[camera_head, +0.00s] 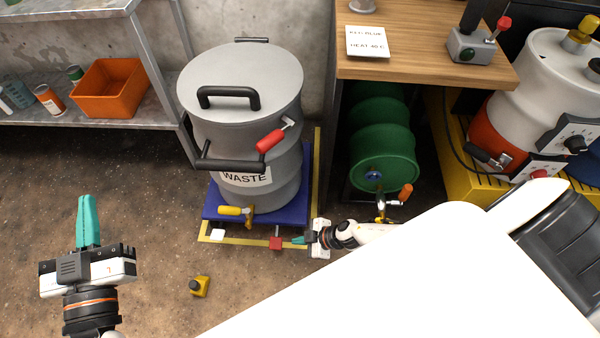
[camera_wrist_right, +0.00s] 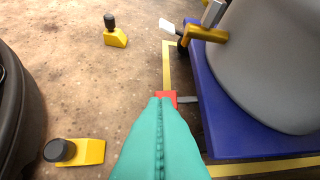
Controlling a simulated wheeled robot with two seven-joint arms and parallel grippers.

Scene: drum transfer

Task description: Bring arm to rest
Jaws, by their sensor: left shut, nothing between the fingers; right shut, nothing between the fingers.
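My left gripper (camera_head: 89,222) is at the lower left of the head view, over bare floor, with its teal fingers together and pointing up the picture. My right gripper (camera_head: 299,240) is low by the front right corner of the blue platform (camera_head: 297,207), close to a red pedal (camera_head: 276,243). Its teal fingers (camera_wrist_right: 160,115) are shut and empty in the right wrist view, with the red pedal (camera_wrist_right: 167,97) just beyond the tips; I cannot tell if they touch. The grey waste drum (camera_head: 240,85) stands upright on the platform, its lid on. Part of my right arm is hidden behind a white body.
A yellow block with a black knob (camera_head: 199,286) is on the floor; the wrist view shows another (camera_wrist_right: 80,152). A green drum (camera_head: 380,150) is under the wooden bench (camera_head: 425,35). A shelf with an orange bin (camera_head: 108,88) is left. Floor beside my left gripper is clear.

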